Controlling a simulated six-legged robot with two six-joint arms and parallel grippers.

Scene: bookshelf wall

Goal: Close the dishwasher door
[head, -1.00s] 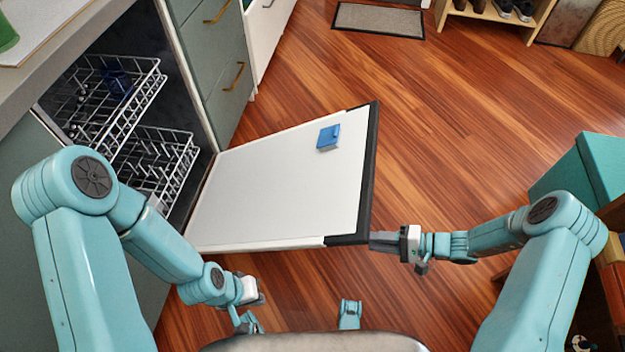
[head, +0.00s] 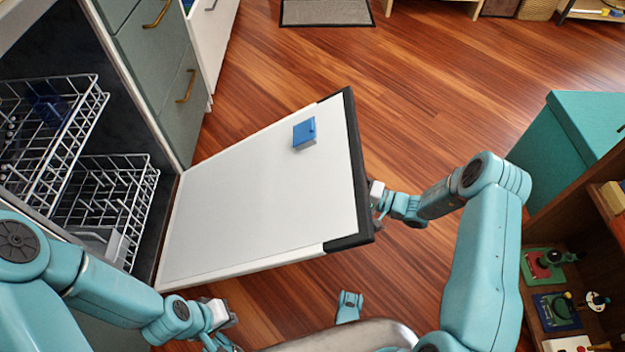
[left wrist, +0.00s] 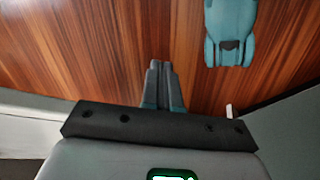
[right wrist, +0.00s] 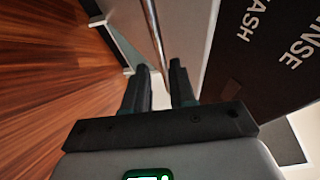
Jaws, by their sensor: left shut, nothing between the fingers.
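The dishwasher door (head: 265,195) hangs open, its white inner face up, with a dark outer edge (head: 352,165) and a blue dispenser (head: 304,134) on it. My right gripper (right wrist: 157,72) is at that outer edge; in the head view its fingers are hidden behind the door. In the right wrist view its fingers are apart, with a thin metal bar (right wrist: 153,30) running toward the gap; contact is unclear. A dark panel (right wrist: 255,60) lettered WASH and RINSE is beside them. My left gripper (left wrist: 158,68) is shut and empty over the floor, near the door's near side.
The dishwasher's upper rack (head: 60,120) and lower rack (head: 115,205) are inside the cavity. Grey-green drawers (head: 165,85) stand beyond it. A teal box (head: 570,150) and a wooden shelf (head: 590,235) with toys are at the right. Wood floor is clear beyond the door.

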